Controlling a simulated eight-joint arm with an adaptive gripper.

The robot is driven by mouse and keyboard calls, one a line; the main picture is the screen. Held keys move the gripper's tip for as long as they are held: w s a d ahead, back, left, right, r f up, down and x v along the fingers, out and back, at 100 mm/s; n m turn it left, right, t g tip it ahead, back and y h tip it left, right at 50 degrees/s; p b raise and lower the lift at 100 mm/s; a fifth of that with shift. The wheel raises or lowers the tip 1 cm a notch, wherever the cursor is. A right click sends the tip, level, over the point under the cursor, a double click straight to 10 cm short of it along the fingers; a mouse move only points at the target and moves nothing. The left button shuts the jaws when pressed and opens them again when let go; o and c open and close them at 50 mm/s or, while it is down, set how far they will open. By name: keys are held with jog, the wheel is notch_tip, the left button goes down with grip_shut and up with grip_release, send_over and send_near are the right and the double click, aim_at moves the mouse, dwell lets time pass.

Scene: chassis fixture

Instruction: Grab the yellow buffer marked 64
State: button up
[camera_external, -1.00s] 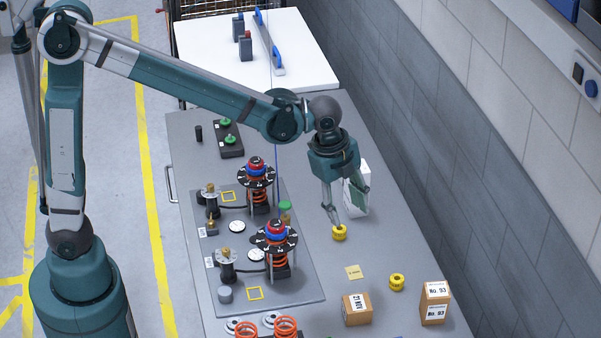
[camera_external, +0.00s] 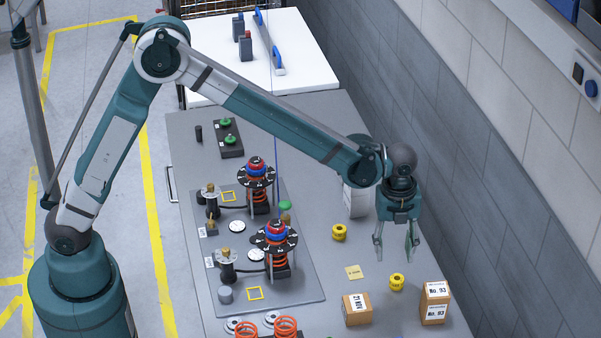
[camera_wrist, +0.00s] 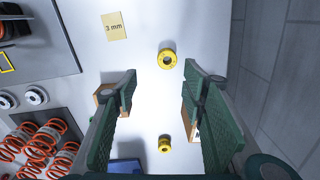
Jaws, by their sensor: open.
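One yellow buffer (camera_external: 339,232), a small ring-like cylinder, stands on the grey table left of my gripper (camera_external: 396,250). A second yellow buffer (camera_external: 397,282) stands below my gripper in the external view. It appears to be the upper ring with a dark hole (camera_wrist: 167,59) in the wrist view, close to the fingertips. A third, smaller-looking yellow buffer (camera_wrist: 165,143) shows low between the fingers there. The marks on the buffers are too small to read. My gripper is open and empty above the table, fingers pointing down.
Two cardboard boxes (camera_external: 357,309) (camera_external: 435,303) stand near the second buffer. A "3 mm" note (camera_wrist: 115,26) lies to its left. The fixture plate (camera_external: 312,282) with springs is at left; a wall is at right.

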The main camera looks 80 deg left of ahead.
aim_at(398, 278)
jog(key=shift+w+d+f+m, duration=0.2)
jog(key=shift+w+f, duration=0.1)
jog(key=shift+f, duration=0.2)
jog(key=shift+w+d+f+m, duration=0.15)
jog(key=shift+w+f+m, duration=0.1)
jog(key=shift+f, duration=0.3)
jog(key=shift+w+d+f+m, duration=0.2)
jog(key=shift+w+f, duration=0.1)
jog(key=shift+f, duration=0.2)
jog(key=shift+f, duration=1.25)
jog(key=shift+f, duration=0.1)
jog(key=shift+f, duration=2.55)
jog(key=c, duration=1)
